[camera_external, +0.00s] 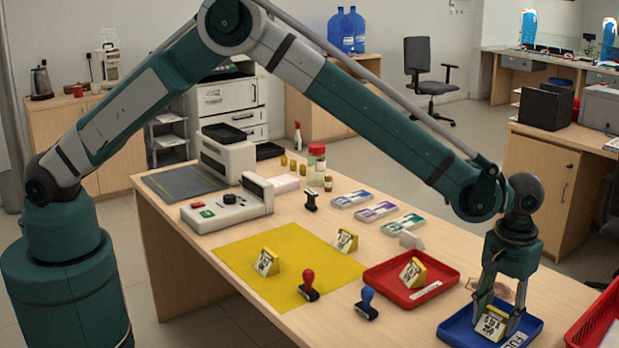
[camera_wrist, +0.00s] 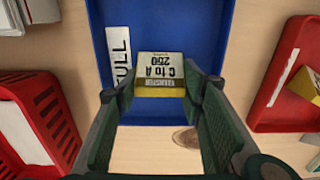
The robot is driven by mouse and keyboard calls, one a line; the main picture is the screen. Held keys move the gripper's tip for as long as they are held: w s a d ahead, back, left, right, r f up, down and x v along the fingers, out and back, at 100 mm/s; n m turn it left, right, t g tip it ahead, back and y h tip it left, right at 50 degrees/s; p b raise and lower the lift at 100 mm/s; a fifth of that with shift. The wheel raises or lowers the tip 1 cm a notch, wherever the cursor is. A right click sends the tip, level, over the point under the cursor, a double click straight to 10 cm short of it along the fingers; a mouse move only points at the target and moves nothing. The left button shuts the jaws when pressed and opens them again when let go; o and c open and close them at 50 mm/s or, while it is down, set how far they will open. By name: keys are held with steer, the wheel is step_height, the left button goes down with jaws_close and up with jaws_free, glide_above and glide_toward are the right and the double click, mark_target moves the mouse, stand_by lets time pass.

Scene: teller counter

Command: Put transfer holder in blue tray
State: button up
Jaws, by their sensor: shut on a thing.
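The transfer holder (camera_wrist: 160,88) is a small yellow stand with a white card reading "C to A 250", seen upside down in the wrist view. It also shows in the external view (camera_external: 490,326). My gripper (camera_external: 500,318) points down over the blue tray (camera_external: 461,328) and is shut on the holder, one finger at each side. In the wrist view the holder lies within the outline of the blue tray (camera_wrist: 235,25), beside its white "FULL" label (camera_wrist: 119,55). I cannot tell whether its base touches the tray floor.
A red tray (camera_external: 383,283) with another yellow holder (camera_external: 413,272) stands to the left. Red (camera_external: 308,285) and blue (camera_external: 367,303) stamps stand nearby. A red basket (camera_external: 592,325) is at the right.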

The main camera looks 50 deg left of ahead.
mark_target(498, 312)
steer(key=shift+f, duration=0.15)
steer(key=o, duration=0.9)
step_height(498, 312, up, 12)
steer(key=shift+r+p, duration=0.2)
steer(key=shift+p, duration=0.75)
stand_by(0.3)
